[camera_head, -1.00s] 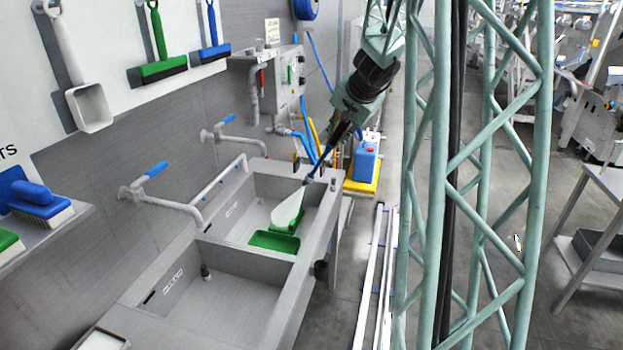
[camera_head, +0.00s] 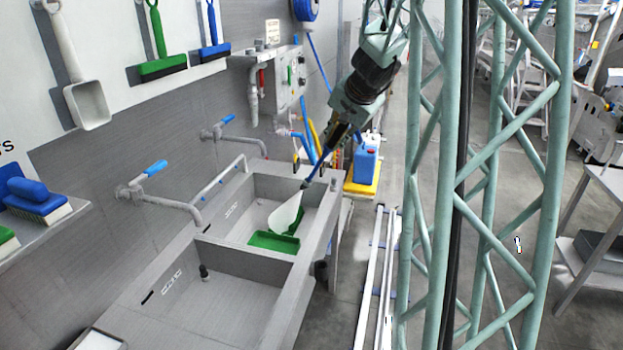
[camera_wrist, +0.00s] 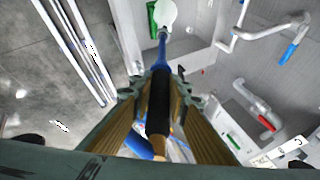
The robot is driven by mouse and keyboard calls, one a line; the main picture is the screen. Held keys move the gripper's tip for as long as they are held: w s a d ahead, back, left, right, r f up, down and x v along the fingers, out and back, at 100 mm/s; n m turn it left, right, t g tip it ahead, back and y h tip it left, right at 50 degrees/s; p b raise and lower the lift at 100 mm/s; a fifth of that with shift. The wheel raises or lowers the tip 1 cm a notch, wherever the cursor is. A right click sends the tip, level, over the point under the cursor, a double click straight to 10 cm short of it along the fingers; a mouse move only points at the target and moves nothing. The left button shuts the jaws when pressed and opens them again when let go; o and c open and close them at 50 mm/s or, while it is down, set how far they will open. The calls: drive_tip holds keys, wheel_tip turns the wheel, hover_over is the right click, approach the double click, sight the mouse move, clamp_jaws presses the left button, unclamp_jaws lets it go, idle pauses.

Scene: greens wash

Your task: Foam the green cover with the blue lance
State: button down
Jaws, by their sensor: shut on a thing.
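My gripper (camera_wrist: 158,105) is shut on the blue lance (camera_wrist: 163,50), with the dark handle between its fingers. In the head view the blue lance (camera_head: 322,162) slants down and left over the far sink. A white foam cone (camera_head: 285,214) spreads from its tip toward the sink floor. A flat green piece (camera_head: 273,242) lies in that sink in front of the cone. Another green piece (camera_head: 296,220) stands tilted, partly behind the foam. I cannot tell whether both belong to the green cover. The wrist view shows the foam (camera_wrist: 165,13) beside a green piece (camera_wrist: 152,22).
The near sink (camera_head: 228,285) has only a drain post inside. Taps with blue handles (camera_head: 155,168) reach out from the wall. A blue canister (camera_head: 366,163) stands on a yellow base right of the sinks. Brushes and a scoop (camera_head: 87,105) hang on the wall.

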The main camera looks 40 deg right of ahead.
drive_tip(key=shift+s+a+b, duration=0.35)
drive_tip(key=shift+s+a, duration=0.15)
drive_tip(key=shift+a, duration=0.2)
drive_tip(key=shift+s+a+b, duration=0.35)
drive_tip(key=shift+s+a, duration=0.1)
drive_tip(key=shift+a, duration=0.25)
idle(0.6)
drive_tip(key=c, duration=3.1)
unclamp_jaws()
